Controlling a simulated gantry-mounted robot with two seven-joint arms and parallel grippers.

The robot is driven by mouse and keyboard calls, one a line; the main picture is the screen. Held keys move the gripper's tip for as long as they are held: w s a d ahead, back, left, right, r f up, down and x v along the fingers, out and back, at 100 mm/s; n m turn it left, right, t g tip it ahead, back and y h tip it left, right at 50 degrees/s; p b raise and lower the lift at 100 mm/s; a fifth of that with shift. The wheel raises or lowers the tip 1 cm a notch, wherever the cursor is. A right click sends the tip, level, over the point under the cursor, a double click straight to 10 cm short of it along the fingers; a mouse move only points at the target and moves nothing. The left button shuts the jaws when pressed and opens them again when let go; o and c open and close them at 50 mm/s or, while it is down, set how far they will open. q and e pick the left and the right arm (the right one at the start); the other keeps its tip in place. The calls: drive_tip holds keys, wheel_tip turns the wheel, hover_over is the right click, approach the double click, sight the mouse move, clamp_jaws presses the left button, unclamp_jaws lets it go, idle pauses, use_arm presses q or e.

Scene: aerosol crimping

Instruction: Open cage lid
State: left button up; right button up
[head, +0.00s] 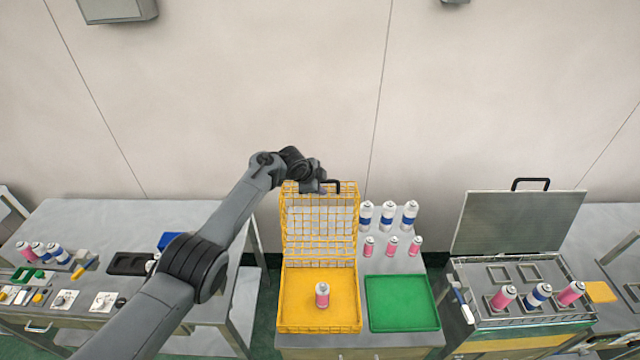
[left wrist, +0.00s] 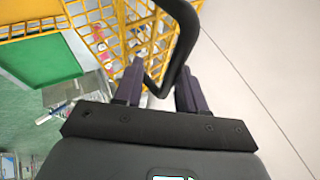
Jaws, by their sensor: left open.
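The yellow wire cage (head: 320,298) stands on the middle table, with a pink can (head: 322,295) upright on its floor. Its mesh lid (head: 320,222) stands raised at the back. A black handle (head: 333,184) sits at the lid's top edge. My left gripper (head: 320,186) is at that handle. In the left wrist view the handle (left wrist: 180,40) passes between the two open fingers (left wrist: 158,92), and I cannot tell whether they touch it. The lid mesh (left wrist: 125,30) is beyond the fingers. My right gripper does not show.
A green tray (head: 402,303) lies right of the cage. Blue-white cans (head: 388,215) and pink cans (head: 392,246) stand behind it. A grey box with a raised lid (head: 520,222) holds several cans at right. The left table (head: 120,225) carries small parts.

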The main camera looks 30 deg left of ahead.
use_arm(q)
drive_tip(key=shift+s+a+r+p, duration=0.15)
drive_tip(key=shift+s+r+p, duration=0.2)
drive_tip(key=shift+r, duration=0.3)
drive_tip(key=v, duration=0.9)
drive_tip(key=shift+s+p, duration=0.2)
drive_tip(key=shift+p, duration=0.15)
